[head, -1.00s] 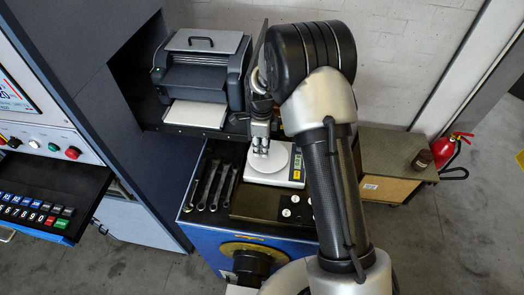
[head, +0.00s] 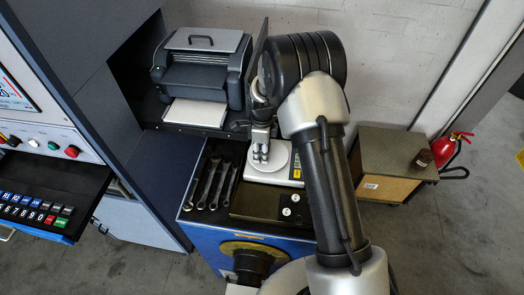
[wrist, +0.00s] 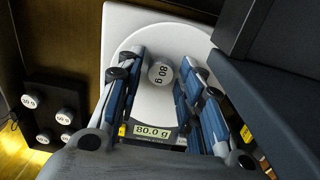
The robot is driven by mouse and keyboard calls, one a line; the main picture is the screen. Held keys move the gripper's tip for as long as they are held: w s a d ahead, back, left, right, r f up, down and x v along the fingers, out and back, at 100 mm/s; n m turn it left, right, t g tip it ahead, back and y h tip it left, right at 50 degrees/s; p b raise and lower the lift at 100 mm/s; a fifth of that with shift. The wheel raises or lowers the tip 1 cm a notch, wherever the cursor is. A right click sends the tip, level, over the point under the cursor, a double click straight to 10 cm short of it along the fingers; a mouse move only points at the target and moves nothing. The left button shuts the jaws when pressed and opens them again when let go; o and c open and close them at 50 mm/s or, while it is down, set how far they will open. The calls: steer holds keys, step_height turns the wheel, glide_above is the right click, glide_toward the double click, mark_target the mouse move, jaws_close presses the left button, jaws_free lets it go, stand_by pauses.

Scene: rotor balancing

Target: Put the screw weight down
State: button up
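The screw weight, a light cylinder marked 80 g (wrist: 161,74), stands on the round white pan (wrist: 150,100) of the scale. The scale display (wrist: 153,131) reads 80.0 g. My gripper (wrist: 162,62) is open around the weight, one finger on each side, with pale pan showing between fingers and weight. In the head view, my gripper (head: 261,155) points down over the scale (head: 275,176); the weight cannot be made out there.
A dark block with several marked weights (wrist: 52,110) is left of the scale in the wrist view. Wrenches (head: 214,186) lie left of the scale. A printer (head: 201,75) stands behind. A dark panel (wrist: 285,70) is close to my gripper's right.

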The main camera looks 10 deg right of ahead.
steer(key=shift+o, duration=0.4)
steer(key=shift+r, duration=0.15)
steer(key=shift+r, duration=0.4)
steer(key=s+r+n+t+p, duration=0.1)
steer(key=s+r+n, duration=0.15)
steer(key=r, duration=0.85)
steer(key=s+r+n, duration=0.2)
steer(key=s+r, duration=0.1)
steer(key=r, duration=0.8)
steer(key=s+r+n+t, duration=0.1)
steer(key=s+r+n, duration=0.45)
steer(key=s, duration=0.35)
steer(key=s+r+n+t, duration=0.1)
steer(key=s+r+n, duration=0.3)
steer(key=s+n, duration=0.3)
steer(key=s+f+n+t, duration=0.1)
steer(key=s+n, duration=0.4)
steer(key=s, duration=0.5)
steer(key=shift+s+t, duration=0.3)
steer(key=shift+s, duration=0.05)
